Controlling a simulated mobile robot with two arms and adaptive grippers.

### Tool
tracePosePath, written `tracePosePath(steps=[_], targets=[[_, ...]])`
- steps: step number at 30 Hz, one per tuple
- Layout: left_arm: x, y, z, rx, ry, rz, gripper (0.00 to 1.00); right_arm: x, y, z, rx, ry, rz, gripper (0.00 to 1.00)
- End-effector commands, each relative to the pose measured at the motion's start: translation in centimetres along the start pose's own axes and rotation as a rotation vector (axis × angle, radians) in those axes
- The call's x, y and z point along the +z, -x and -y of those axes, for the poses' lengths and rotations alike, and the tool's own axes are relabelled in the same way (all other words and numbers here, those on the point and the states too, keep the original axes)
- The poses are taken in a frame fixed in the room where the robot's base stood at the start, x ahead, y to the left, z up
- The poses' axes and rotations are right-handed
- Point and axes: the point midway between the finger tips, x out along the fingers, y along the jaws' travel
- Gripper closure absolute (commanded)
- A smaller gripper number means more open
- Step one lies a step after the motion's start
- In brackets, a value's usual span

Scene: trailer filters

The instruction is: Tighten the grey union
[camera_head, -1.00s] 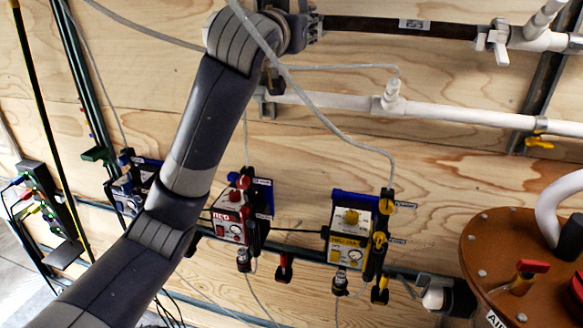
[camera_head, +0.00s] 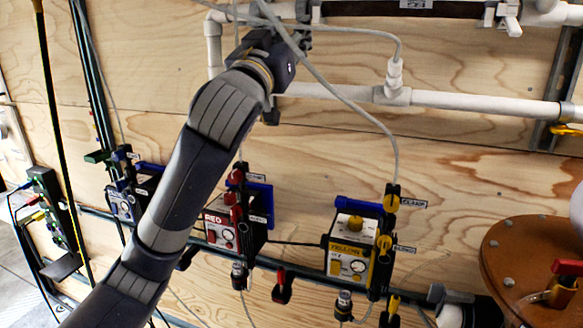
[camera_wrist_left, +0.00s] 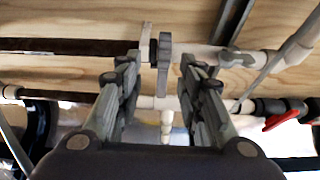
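The grey union (camera_wrist_left: 165,62) shows in the left wrist view as a ridged grey ring on the pipe, beside a thin white flange and the dark pipe (camera_wrist_left: 70,47). My left gripper (camera_wrist_left: 160,66) is open, with one finger on each side of the union. The fingers look apart from the ring, though contact at depth is hard to judge. In the head view my left gripper (camera_head: 300,32) is at the left end of the brown pipe (camera_head: 400,10), at the top edge. The union is hidden there by the wrist and hose. My right gripper is not in view.
A white pipe (camera_head: 470,103) runs below the brown one, and a grey hose (camera_head: 345,100) hangs across my wrist. Red (camera_head: 222,232) and yellow (camera_head: 350,262) valve boxes sit on the lower wall. A brown tank (camera_head: 530,260) stands at right.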

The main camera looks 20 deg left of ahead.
Motion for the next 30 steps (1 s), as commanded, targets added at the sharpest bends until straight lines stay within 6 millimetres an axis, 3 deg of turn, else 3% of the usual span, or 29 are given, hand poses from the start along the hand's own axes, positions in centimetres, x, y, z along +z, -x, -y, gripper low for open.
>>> tracePosePath(steps=[9, 18, 30], targets=[[0.5, 6.4, 0.0, 0.001, -0.001, 0.004, 0.65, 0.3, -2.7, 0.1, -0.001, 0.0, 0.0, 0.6], [6.7, 5.2, 0.3, -0.006, -0.01, 0.123, 0.65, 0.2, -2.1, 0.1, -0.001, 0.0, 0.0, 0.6], [14.9, 5.5, 0.5, -0.009, -0.022, 0.267, 0.65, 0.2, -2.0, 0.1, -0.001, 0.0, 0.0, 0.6]])
